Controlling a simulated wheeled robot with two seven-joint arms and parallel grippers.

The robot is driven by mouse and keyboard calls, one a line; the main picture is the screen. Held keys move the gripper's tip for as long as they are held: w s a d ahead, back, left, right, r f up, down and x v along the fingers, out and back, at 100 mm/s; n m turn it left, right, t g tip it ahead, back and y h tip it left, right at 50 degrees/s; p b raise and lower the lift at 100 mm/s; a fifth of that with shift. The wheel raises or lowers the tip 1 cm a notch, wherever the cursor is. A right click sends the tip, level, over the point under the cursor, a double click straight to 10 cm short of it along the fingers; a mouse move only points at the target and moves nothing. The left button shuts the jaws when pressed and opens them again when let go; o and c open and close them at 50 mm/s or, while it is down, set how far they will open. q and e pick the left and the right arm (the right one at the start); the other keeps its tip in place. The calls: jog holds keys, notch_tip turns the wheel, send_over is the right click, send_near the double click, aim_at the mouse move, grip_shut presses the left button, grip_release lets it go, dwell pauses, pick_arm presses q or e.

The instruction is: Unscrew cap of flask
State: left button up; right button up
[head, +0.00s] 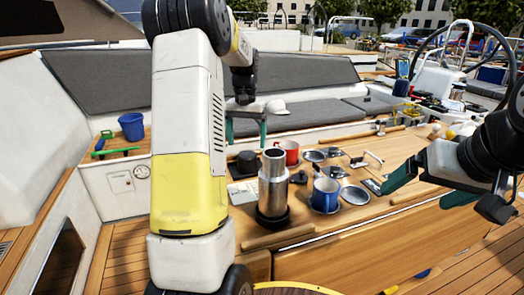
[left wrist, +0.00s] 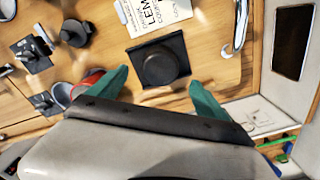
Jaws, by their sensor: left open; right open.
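A steel flask (head: 272,185) with a bare metal top and a black base stands upright on the wooden table. A small black round piece on a black square (head: 246,163) is behind and left of it, and shows in the left wrist view (left wrist: 158,64); I cannot tell whether it is a cap. My left gripper (head: 246,131) is open and empty above this black piece, with its green fingers (left wrist: 157,80) to either side in the wrist view. My right gripper (head: 415,195) is open and empty at the right, apart from the flask.
A red mug (head: 287,151) is behind the flask and a blue mug (head: 325,194) is to its right. Several steel lids and fittings (head: 354,195) lie beyond. A printed sheet (left wrist: 158,14) lies beside the black piece. A blue bucket (head: 132,126) stands at the far left.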

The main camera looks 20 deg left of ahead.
aim_at(247, 154)
pick_arm(q)
notch_tip(247, 154, up, 3)
jog(key=shift+r, duration=0.15)
jog(key=s+d+r+t, duration=0.1)
jog(key=s+d+r, duration=0.1)
jog(key=s+d, duration=0.2)
jog(key=s+d+r+t+h, duration=0.1)
jog(key=s+d+r+t, duration=0.1)
jog(key=s, duration=0.7)
jog(key=s+d+r+m+t, duration=0.1)
jog(key=s+d+r, duration=0.3)
jog(key=s+d, duration=0.2)
jog(key=shift+s+r+t+h, duration=0.15)
jog(key=shift+s+t+h, duration=0.2)
jog(key=shift+s, duration=0.35)
jog(key=shift+m+t+h, duration=0.25)
jog(key=shift+m+t, duration=0.05)
jog(key=shift+t, duration=0.45)
jog(key=s+d+f, duration=0.1)
jog(key=s, duration=0.1)
jog(key=s+d, duration=0.1)
jog(key=s, duration=0.1)
jog(key=s+d+f, duration=0.1)
jog(key=s, duration=0.2)
jog(key=shift+s+f, duration=0.1)
jog(key=shift+f, duration=0.2)
